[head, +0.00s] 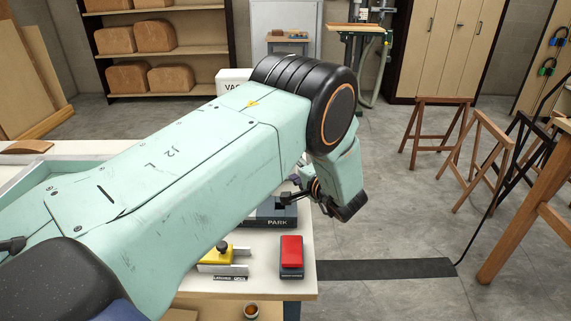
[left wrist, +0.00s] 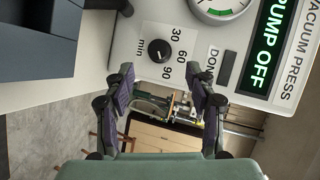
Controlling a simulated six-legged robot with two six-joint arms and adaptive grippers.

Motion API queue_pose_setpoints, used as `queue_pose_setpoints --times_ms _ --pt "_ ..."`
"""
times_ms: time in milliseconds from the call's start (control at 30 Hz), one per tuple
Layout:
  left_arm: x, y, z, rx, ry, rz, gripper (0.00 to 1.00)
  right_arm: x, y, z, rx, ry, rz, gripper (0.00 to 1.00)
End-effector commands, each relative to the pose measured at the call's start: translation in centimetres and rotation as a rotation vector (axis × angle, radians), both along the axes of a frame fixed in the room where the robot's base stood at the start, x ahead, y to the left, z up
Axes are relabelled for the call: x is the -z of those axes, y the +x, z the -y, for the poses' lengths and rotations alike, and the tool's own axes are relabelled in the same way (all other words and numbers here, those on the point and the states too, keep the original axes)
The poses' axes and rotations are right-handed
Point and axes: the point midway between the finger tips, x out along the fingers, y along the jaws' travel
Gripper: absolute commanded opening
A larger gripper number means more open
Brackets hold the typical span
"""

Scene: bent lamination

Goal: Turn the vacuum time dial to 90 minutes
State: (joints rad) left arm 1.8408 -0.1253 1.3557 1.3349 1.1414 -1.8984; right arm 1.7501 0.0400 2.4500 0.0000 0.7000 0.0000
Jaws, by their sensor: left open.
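The vacuum time dial (left wrist: 159,50) is a round black knob on the white vacuum press panel (left wrist: 195,40). Its scale reads 30, 60, 90 beside "min". My right gripper is not in view.
On the bench stand a dark "PARK" block (head: 277,217), a red block (head: 291,252) and a yellow clamp-like piece (head: 216,254).

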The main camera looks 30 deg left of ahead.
Motion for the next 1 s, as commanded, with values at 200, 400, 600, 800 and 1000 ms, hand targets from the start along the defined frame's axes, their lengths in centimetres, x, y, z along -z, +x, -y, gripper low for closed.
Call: queue_pose_setpoints --times_ms 200,400,600,800,1000 --pt "-1.1 -1.9 3.4 0.002 0.003 0.0 0.56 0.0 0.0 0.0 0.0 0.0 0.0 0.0" --pt "-1.4 -2.7 4.7 0.001 0.002 0.001 0.56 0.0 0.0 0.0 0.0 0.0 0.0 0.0" --pt "-1.5 -2.8 4.8 -0.001 0.001 0.001 0.56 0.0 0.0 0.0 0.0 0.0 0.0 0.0" --pt "-1.4 -2.8 4.8 -0.001 0.0 0.001 0.56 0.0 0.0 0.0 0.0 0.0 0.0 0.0" --pt "-1.7 -2.8 4.8 -0.001 0.0 0.001 0.56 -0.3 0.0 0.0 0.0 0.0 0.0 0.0"
